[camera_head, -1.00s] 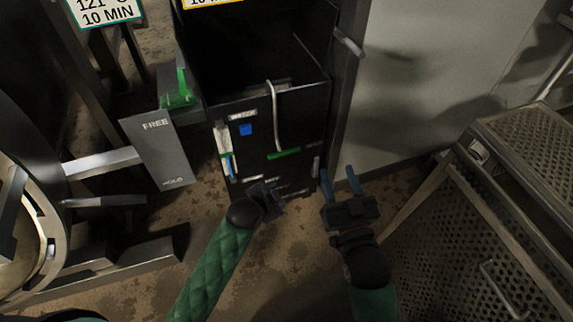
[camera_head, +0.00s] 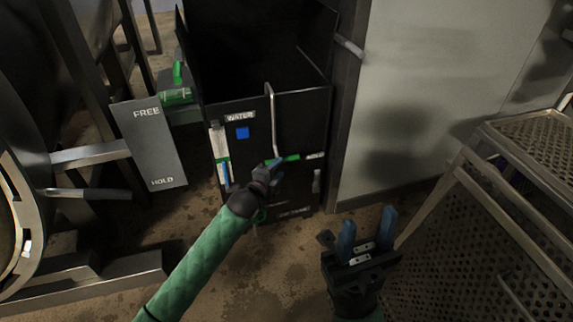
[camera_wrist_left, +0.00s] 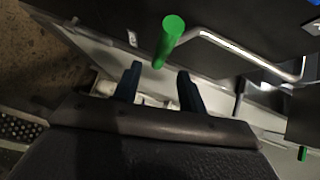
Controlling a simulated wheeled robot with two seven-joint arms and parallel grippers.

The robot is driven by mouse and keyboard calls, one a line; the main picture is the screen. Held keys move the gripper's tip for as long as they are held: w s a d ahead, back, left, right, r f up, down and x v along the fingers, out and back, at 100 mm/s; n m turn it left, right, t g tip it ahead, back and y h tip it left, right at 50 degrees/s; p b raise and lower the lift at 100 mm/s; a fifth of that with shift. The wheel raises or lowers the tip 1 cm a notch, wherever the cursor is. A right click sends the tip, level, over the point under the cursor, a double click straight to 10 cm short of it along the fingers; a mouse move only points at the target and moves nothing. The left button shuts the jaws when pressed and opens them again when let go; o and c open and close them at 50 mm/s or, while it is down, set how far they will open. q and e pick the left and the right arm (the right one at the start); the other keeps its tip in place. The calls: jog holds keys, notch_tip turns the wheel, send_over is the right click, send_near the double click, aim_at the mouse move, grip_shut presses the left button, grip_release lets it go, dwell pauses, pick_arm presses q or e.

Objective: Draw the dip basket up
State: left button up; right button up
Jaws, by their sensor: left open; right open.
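A bent pale metal rod (camera_head: 272,115) hangs over the front rim of the black water tank (camera_head: 222,108) and ends low on its front in a green grip (camera_head: 291,157). The basket itself is hidden in the dark tank. My left gripper (camera_head: 274,170) is right at the green grip, open. In the left wrist view the green grip (camera_wrist_left: 171,37) lies just beyond and between the open fingers (camera_wrist_left: 160,76), not clasped, with the rod (camera_wrist_left: 242,51) running off to the right. My right gripper (camera_head: 367,230) is open and empty, low and right of the tank.
A grey FREE/HOLD plate (camera_head: 148,143) with a metal arm stands left of the tank. A perforated metal step unit (camera_head: 480,230) stands at the right. A pale wall panel (camera_head: 415,110) is behind it. Stained floor (camera_head: 240,270) is free in front.

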aim_at(286, 161)
pick_arm(q)
jog(key=b+x, duration=0.1)
jog(key=x, duration=0.6)
jog(key=shift+w+d, duration=0.1)
jog(key=shift+w, duration=0.1)
grip_shut()
